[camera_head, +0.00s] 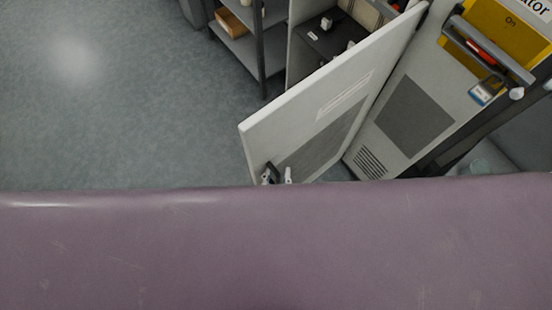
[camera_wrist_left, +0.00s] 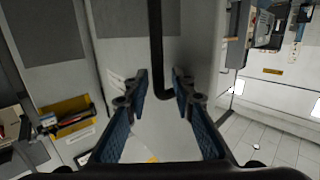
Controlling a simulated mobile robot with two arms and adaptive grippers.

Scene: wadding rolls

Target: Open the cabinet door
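The cabinet door (camera_head: 310,105) is a pale panel with a dark grey rectangle, standing swung out from the cabinet (camera_head: 405,110) at an angle in the head view. Small dark and white parts of my left gripper (camera_head: 278,175) show at the door's lower left corner; the rest is hidden behind a purple surface. In the left wrist view my left gripper (camera_wrist_left: 159,85) is open, its two blue fingers apart. A black bar handle (camera_wrist_left: 155,45) runs down between the fingertips and bends right, with gaps to both fingers. My right gripper is in neither view.
A large purple surface (camera_head: 270,250) fills the lower part of the head view. A dark shelf rack (camera_head: 262,50) stands behind the door. A yellow box with a padlock (camera_head: 483,92) is at the right. The floor (camera_head: 110,110) at left is clear.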

